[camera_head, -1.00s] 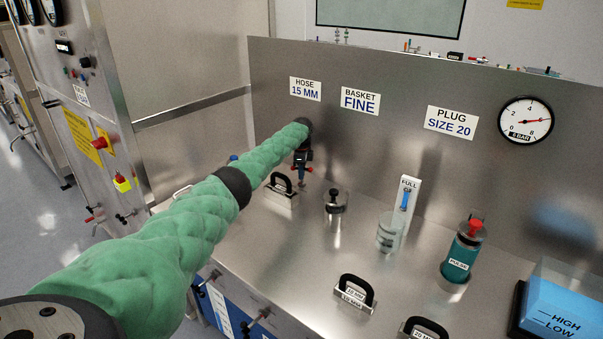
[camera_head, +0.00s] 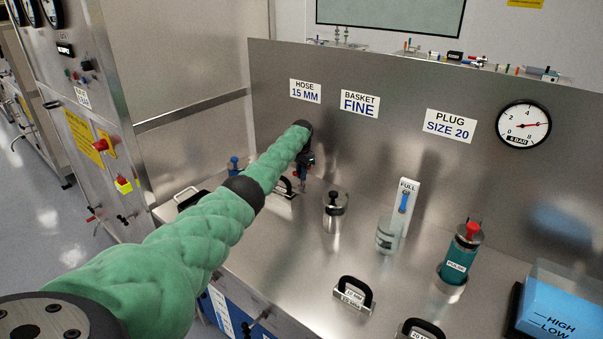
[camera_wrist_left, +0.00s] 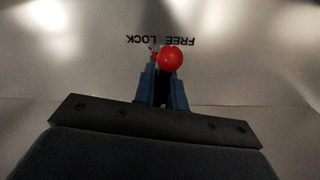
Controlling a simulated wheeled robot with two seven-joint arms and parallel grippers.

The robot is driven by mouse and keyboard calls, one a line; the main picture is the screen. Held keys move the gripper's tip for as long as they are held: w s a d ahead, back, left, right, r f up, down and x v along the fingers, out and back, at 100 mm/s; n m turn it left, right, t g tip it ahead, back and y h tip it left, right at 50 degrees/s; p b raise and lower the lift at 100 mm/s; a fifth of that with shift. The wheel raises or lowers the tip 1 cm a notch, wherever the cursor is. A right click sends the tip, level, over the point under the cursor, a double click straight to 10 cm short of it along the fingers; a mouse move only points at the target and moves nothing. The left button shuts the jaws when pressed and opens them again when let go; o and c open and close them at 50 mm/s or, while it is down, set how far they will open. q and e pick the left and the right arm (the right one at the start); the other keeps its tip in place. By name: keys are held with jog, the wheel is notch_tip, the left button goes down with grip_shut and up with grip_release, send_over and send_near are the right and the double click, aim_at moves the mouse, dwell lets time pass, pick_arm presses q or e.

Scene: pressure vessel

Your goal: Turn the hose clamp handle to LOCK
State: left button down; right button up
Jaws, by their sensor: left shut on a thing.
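The clamp handle shows in the left wrist view as a red round knob (camera_wrist_left: 170,58) between the blue fingers of my left gripper (camera_wrist_left: 163,75). The fingers are shut on it. The words FREE and LOCK (camera_wrist_left: 160,39) appear upside down on the metal just beyond the knob. In the head view my left gripper (camera_head: 303,172) points down over the bench, below the HOSE 15 MM sign (camera_head: 305,91). My green-sleeved arm hides part of the area around it, and the hose clamp itself is too small there to make out. My right gripper is not in view.
A black-handled block (camera_head: 285,188) stands close to my left gripper. A knobbed metal cylinder (camera_head: 335,203), a clear cup (camera_head: 388,236), a teal PULSE bottle (camera_head: 459,255) and a blue HIGH/LOW box (camera_head: 560,305) stand to the right. A steel panel (camera_head: 420,170) rises behind.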

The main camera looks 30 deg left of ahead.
pick_arm(q)
jog(key=n, duration=0.2)
jog(key=n+p, duration=0.1)
jog(key=n, duration=0.1)
jog(key=shift+w+r, duration=0.1)
jog(key=shift+r, duration=0.15)
jog(key=shift+f+n, duration=0.1)
jog(key=shift+n, duration=1)
jog(key=shift+p, duration=0.3)
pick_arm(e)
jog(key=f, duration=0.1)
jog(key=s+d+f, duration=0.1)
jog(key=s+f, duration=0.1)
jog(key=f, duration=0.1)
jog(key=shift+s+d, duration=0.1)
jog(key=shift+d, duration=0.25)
pick_arm(q)
jog(key=shift+f+n, duration=0.1)
jog(key=shift+n, duration=0.2)
jog(key=c, duration=1.4)
grip_release()
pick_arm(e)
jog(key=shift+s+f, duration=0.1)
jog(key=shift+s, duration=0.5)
